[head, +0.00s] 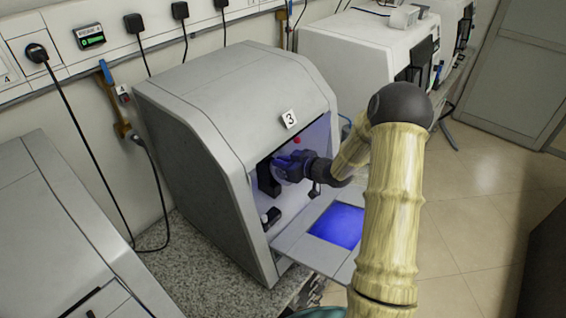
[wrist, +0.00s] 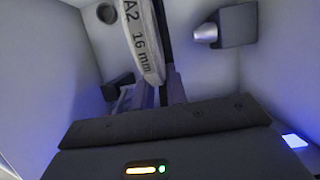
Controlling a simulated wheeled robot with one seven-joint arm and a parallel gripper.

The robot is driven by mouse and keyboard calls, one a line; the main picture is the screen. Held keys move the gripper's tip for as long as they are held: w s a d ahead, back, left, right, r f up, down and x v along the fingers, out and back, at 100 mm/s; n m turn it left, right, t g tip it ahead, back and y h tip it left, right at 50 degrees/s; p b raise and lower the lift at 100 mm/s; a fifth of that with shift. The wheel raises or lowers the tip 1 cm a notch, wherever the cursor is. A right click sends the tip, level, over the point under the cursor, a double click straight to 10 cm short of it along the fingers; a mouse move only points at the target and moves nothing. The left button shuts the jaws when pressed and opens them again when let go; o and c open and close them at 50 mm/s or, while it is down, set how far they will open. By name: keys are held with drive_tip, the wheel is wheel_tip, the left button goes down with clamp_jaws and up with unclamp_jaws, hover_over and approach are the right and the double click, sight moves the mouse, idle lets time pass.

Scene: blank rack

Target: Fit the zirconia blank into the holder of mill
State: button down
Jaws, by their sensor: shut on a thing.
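The zirconia blank (wrist: 146,45) is a pale disc seen nearly edge-on in the wrist view, with "A2" and "16 mm" printed on its rim. My gripper (wrist: 160,97) is shut on it. In the head view my gripper (head: 292,166) reaches through the open front of the mill (head: 215,120), the grey machine labelled 3. A dark upright part, apparently the holder (head: 267,181), stands at the gripper's left. The blank is mostly hidden in the head view. I cannot tell whether it touches the holder.
The mill's lowered door (head: 290,243) with a blue-lit window lies below my arm. Inside the chamber, a dark block with a metal cylinder (wrist: 228,26) juts from the wall at the upper right. Another white machine (head: 352,50) stands behind, and a grey one (head: 50,220) at the left.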

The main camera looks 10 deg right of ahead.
drive_tip(key=shift+x, duration=1)
drive_tip(key=c, duration=1.4)
unclamp_jaws()
drive_tip(key=shift+r, duration=0.1)
drive_tip(key=shift+b, duration=0.3)
drive_tip(key=shift+d, duration=0.1)
drive_tip(key=shift+s+d, duration=0.2)
drive_tip(key=shift+c, duration=0.2)
drive_tip(key=shift+o, duration=0.6)
drive_tip(key=b+v, duration=0.3)
drive_tip(key=v, duration=1.3)
drive_tip(key=shift+s+r+b, duration=0.25)
drive_tip(key=shift+s+b, duration=0.05)
drive_tip(key=shift+b, duration=0.1)
drive_tip(key=shift+w, duration=0.1)
